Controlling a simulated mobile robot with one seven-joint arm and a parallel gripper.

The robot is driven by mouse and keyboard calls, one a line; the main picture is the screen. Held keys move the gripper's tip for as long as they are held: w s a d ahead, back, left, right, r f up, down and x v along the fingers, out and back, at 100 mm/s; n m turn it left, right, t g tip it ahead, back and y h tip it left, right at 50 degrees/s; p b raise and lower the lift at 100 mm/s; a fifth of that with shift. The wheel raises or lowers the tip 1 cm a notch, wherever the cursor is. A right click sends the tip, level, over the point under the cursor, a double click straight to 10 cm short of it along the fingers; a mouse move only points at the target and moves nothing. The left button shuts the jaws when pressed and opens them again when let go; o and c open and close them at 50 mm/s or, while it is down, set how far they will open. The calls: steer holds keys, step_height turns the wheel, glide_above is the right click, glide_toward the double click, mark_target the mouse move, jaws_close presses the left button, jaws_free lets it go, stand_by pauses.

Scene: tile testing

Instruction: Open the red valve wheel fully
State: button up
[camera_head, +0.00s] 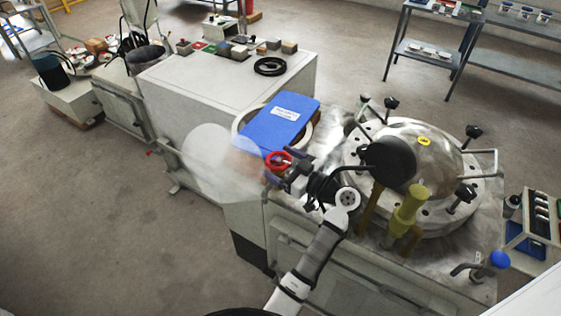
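The red valve wheel (278,160) is a small spoked ring near the middle, just below the lower edge of a blue folder. My arm reaches up from the bottom, and my dark gripper (286,167) is at the wheel's lower right side. Dark bluish finger parts show on either side of the wheel, at its lower left and upper right. The gripper covers part of the wheel and its stem. I cannot tell whether the fingers touch or clamp the rim. A pale, see-through cloud (205,160) spreads to the left of the wheel.
The blue folder (280,126) lies over a round opening (242,122) behind the wheel. A large metal domed vessel (440,150) with clamps and a yellow fitting (408,208) stands close to the right of my arm. Grey cabinets (200,85) extend left. A blue knob (500,259) is lower right.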

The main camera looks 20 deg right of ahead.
stand_by(0.7)
steer(key=shift+s+a+m+t+h+b, duration=0.1)
steer(key=shift+m+t+h+b, duration=0.35)
steer(key=shift+m+h, duration=0.65)
steer(key=shift+a+m+t+h+b, duration=0.1)
steer(key=shift+m+t+h, duration=0.6)
steer(key=shift+h, duration=0.8)
steer(key=shift+r+m+h+p, duration=0.1)
steer(key=shift+m+h+p, duration=0.35)
steer(key=shift+m+h, duration=0.6)
steer(key=shift+r+m+h+p, duration=0.1)
steer(key=shift+m+h+p, duration=0.4)
steer(key=shift+h, duration=1.05)
steer(key=shift+m+h, duration=0.65)
steer(key=shift+h, duration=0.15)
steer(key=shift+f+m+h+p, duration=0.1)
steer(key=shift+m+h+p, duration=0.25)
steer(key=shift+m+h, duration=0.55)
steer(key=shift+f+m+g+h+b, duration=0.1)
steer(key=shift+m+g+h+b, duration=0.45)
steer(key=shift+h, duration=0.65)
steer(key=shift+f+m+g+h+b, duration=0.1)
steer(key=shift+m+g+h+b, duration=0.35)
steer(key=shift+h+b, duration=0.35)
